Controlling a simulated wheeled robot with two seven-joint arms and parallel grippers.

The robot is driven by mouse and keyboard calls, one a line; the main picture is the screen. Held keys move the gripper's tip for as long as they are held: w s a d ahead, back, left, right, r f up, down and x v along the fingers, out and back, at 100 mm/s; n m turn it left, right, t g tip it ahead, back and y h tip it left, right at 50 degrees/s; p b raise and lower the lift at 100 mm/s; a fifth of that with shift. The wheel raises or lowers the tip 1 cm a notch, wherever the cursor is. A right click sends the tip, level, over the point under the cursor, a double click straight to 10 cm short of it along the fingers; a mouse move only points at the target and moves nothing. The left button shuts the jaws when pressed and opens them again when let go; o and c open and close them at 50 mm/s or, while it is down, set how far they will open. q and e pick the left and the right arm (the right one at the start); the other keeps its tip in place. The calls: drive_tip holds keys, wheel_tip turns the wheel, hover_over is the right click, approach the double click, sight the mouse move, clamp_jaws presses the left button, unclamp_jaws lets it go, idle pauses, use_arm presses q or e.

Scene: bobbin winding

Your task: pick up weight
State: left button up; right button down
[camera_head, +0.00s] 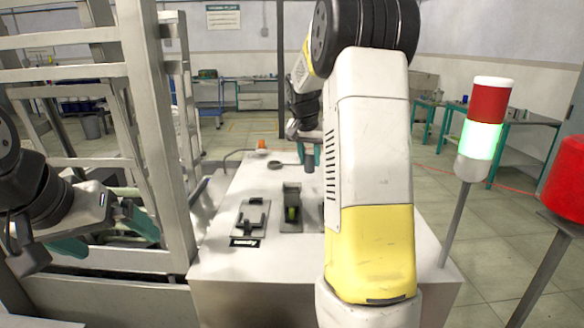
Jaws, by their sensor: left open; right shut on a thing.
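My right gripper (309,152) is over the white table, with teal fingers partly hidden by its own arm. It is shut on a small dark grey cylinder (309,166), which looks like the weight. The cylinder hangs upright near the fixtures; its gap to the table is hard to judge. My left gripper (108,236) is at the left, beside the metal frame. Its teal fingers are spread and nothing shows between them.
The white table (225,262) carries a flat fixture (251,217), a dark block holder with a green part (291,208), a dark ring (274,164) and an orange piece (262,145). A metal frame (160,130) stands left. A signal lamp (485,130) stands right.

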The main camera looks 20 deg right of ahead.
drive_tip(key=s+a, duration=0.1)
drive_tip(key=a, duration=0.4)
drive_tip(key=s+a+r, duration=0.1)
drive_tip(key=s+a, duration=0.1)
drive_tip(key=a, duration=0.3)
drive_tip(key=s+a, duration=0.1)
drive_tip(key=a, duration=0.4)
drive_tip(key=shift+s+a+r, duration=0.15)
drive_tip(key=shift+s, duration=0.15)
